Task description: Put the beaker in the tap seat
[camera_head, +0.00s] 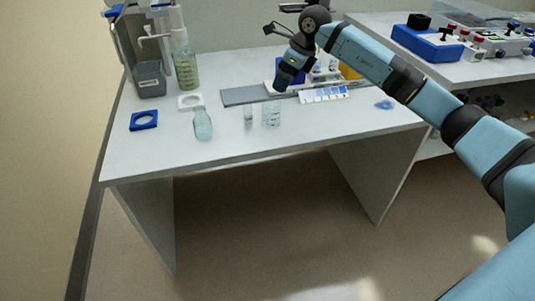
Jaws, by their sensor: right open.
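The clear beaker (271,115) with graduation marks stands upright near the middle of the white bench. A white square seat with a round hole (190,102) lies at the left, in front of the dispenser; a blue square seat with a hole (143,120) lies further left. I cannot tell for sure which is the tap seat. Both look empty. My right gripper (283,82) reaches in from the right and points down, above and behind the beaker, apart from it. It is open and its fingers are small and dark. My left gripper is out of view.
A pale blue bottle (203,125) stands between the seats and the beaker, with a small vial (248,115) just left of the beaker. A tall green-tinted cylinder (186,67) and a grey tap unit (150,80) stand back left. The front right bench is mostly clear.

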